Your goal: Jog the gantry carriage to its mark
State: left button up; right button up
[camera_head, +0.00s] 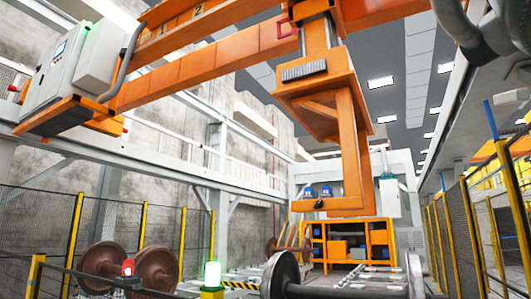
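The orange gantry carriage (318,92) hangs from the orange overhead beam (210,65), right of the picture's middle. A C-shaped orange hook arm (352,165) hangs below it, with its lower lip level and apparently empty. The beam carries the painted numbers 1 and 2 (184,21) towards its left part. A small red frame (287,26) sits at the carriage's upper left; I cannot tell whether it is a mark. Neither gripper shows. A rounded grey and black part at the top right may belong to my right arm.
A wheelset (283,275) stands at the front centre, with brown wheels (155,268) at left. Yellow-post mesh fences (75,235) line both sides. An orange shelf rack (350,243) stands behind.

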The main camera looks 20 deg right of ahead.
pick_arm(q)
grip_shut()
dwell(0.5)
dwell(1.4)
